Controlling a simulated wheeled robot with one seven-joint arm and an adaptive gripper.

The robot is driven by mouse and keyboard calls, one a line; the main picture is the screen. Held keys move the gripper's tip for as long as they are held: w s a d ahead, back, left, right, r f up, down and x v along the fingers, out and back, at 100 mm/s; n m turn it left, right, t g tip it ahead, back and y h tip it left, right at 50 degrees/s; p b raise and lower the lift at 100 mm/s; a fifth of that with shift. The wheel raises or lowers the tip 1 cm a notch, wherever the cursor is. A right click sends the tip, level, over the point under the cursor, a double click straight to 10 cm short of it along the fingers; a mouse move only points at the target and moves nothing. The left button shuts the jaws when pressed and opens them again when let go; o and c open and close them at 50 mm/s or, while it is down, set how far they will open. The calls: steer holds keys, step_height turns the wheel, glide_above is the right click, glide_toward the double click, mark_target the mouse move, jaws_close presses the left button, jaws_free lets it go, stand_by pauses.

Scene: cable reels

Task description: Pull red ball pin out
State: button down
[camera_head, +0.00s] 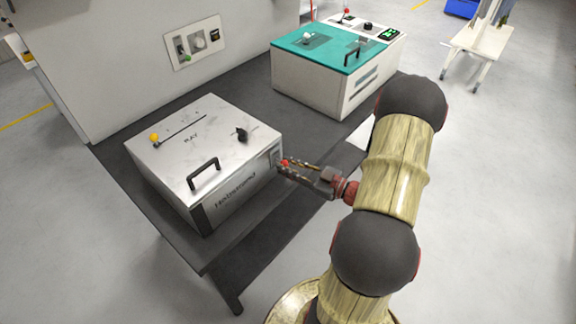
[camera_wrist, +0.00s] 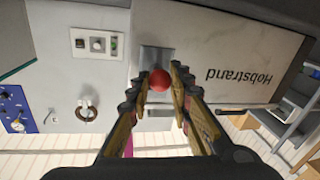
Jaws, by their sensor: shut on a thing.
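The red ball pin (camera_head: 285,162) sits at the right side face of a silver metal box (camera_head: 240,195), near its far corner. In the wrist view the red ball (camera_wrist: 159,80) lies between my fingertips, in front of a small grey plate (camera_wrist: 155,60) on the box (camera_wrist: 215,55). My gripper (camera_head: 287,166) reaches in from the right at the box side. In the wrist view my gripper (camera_wrist: 158,84) is shut on the ball, with a finger at each side. The pin's shaft behind the ball is hidden.
The box top has a black handle (camera_head: 204,172), a yellow ball knob (camera_head: 154,137) and a black knob (camera_head: 242,134). A teal-topped machine (camera_head: 325,50) stands behind on the same dark table (camera_head: 115,160). Open floor (camera_head: 480,200) lies to the right.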

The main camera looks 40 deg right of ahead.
steer(key=shift+s, duration=0.15)
steer(key=v, duration=0.1)
steer(key=p+v, duration=0.1)
steer(key=v, duration=0.1)
steer(key=shift+a, duration=0.3)
steer(key=c, duration=1.6)
jaws_free()
steer(key=shift+s, duration=0.15)
steer(key=shift+d, duration=0.1)
steer(key=v, duration=1.2)
